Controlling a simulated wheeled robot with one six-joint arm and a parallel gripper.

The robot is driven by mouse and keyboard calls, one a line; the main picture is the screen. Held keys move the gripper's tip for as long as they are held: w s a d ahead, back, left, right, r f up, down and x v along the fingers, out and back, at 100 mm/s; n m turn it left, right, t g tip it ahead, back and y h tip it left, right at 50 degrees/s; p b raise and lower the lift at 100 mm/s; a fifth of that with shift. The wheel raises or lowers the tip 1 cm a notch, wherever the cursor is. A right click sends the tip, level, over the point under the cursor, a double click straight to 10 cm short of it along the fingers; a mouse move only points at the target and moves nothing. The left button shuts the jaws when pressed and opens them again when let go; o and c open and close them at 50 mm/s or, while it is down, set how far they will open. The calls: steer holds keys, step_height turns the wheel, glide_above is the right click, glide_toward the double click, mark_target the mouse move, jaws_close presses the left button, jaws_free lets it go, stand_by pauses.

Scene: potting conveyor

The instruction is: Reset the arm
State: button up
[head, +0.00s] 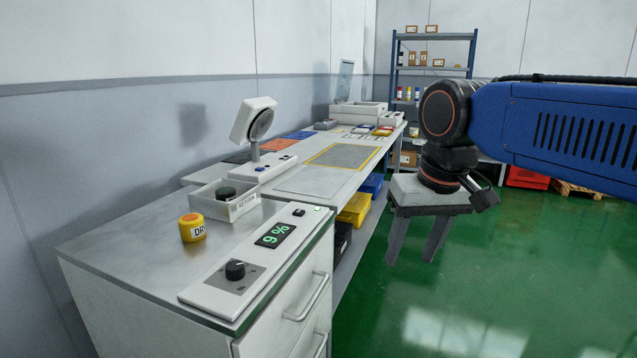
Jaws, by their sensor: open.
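My gripper (412,262) hangs from my blue arm at the right of the head view, pointing down. Its two dark fingers are apart and nothing shows between them. It is over the green floor side, to the right of the long bench, and appears clear of the bench. The arm comes in from the right edge.
Beyond stand a lamp-like device (253,122) and the bench. Blue shelving (474,60) stands behind. Green floor (500,300) is open.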

steer(key=s+d+f+m+t, duration=0.1)
steer(key=s+d+f, duration=0.4)
steer(key=f, duration=0.3)
steer(key=s+d+f+t+h, duration=0.1)
steer(key=s+d+f, duration=0.5)
steer(key=f, duration=0.3)
steer(key=shift+s+d+f+m, duration=0.2)
steer(key=shift+d+m, duration=0.2)
steer(key=shift+d, duration=0.4)
